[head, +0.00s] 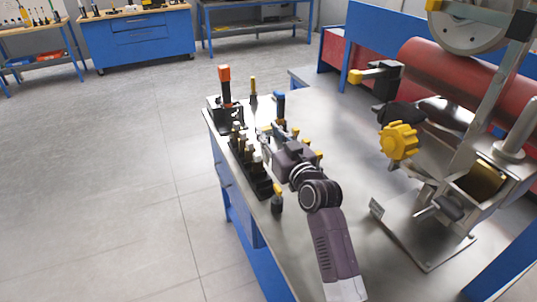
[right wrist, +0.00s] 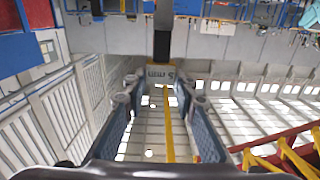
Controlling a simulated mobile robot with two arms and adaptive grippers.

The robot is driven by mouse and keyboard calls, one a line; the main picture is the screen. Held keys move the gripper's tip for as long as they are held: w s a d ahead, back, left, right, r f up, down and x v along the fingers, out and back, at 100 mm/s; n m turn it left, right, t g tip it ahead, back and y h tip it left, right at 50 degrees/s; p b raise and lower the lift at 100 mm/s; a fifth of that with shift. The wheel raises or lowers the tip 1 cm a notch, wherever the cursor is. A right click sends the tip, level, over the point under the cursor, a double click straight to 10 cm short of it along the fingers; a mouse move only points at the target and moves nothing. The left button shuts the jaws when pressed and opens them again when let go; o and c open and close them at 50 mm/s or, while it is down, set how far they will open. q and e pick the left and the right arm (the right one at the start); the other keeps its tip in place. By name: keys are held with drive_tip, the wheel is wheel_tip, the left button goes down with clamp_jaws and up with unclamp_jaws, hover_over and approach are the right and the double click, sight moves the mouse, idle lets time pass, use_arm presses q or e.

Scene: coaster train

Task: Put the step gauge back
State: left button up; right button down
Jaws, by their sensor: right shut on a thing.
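My right gripper (head: 270,133) reaches over the steel bench beside the black tool rack (head: 262,185). In the right wrist view its two fingers (right wrist: 160,88) are shut on a pale grey block marked "5 mm", which I take to be the step gauge (right wrist: 160,72). A black part extends beyond the block, and a yellow strip runs between the fingers. In the head view the gripper and nearby tools mostly hide the gauge. I cannot tell whether the gauge touches the rack. My left gripper is not in view.
Several yellow-handled tools stand close by in the rack. An orange-topped black tool (head: 224,82) and a blue-topped one (head: 279,103) stand near the gripper. A machine with a yellow knob (head: 398,141) occupies the right side. Bare bench (head: 330,140) lies between.

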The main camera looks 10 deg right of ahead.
sight(268, 157)
wheel_tip(268, 157, down, 8)
idle(0.5)
drive_tip(key=shift+f+b, duration=0.45)
drive_tip(key=shift+f, duration=0.05)
drive_tip(key=c, duration=1.6)
unclamp_jaws()
